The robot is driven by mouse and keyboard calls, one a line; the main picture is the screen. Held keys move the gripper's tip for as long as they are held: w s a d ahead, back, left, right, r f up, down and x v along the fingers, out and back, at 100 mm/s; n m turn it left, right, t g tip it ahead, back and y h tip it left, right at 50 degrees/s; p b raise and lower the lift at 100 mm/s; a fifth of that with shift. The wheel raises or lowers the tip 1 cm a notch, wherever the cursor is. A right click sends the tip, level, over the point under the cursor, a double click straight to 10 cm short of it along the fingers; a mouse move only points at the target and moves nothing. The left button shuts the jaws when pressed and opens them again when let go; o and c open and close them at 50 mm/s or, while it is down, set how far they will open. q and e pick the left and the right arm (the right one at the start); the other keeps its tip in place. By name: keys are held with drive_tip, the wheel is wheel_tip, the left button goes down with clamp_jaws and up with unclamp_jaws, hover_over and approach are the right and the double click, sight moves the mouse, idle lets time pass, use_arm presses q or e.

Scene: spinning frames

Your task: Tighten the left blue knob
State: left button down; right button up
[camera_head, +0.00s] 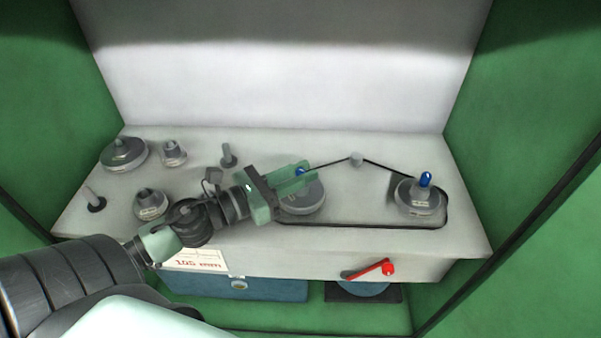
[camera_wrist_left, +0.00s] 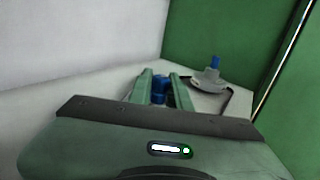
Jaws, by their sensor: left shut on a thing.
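The left blue knob (camera_head: 300,171) sits on top of a round grey spool (camera_head: 304,200) in the middle of the bench. In the left wrist view the knob (camera_wrist_left: 160,92) is between the two green fingers. My left gripper (camera_head: 302,172) is shut on this knob, and its fingers and body hide most of it. The right blue knob (camera_head: 425,179) stands upright on a second grey spool (camera_head: 418,197) to the right, with no gripper near it. It also shows in the left wrist view (camera_wrist_left: 215,62). My right gripper is not in view.
A dark belt runs around both spools and a small grey post (camera_head: 356,159). Several grey round parts, such as a large disc (camera_head: 124,154), stand on the bench at left. A red lever (camera_head: 388,268) is on the bench front. Green walls bound both sides.

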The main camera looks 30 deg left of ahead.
use_arm(q)
drive_tip(key=c, duration=1.3)
unclamp_jaws()
drive_tip(key=shift+s+a, duration=0.1)
drive_tip(key=shift+s, duration=0.15)
drive_tip(key=b+v, duration=0.1)
drive_tip(key=v, duration=0.6)
drive_tip(key=shift+s, duration=0.15)
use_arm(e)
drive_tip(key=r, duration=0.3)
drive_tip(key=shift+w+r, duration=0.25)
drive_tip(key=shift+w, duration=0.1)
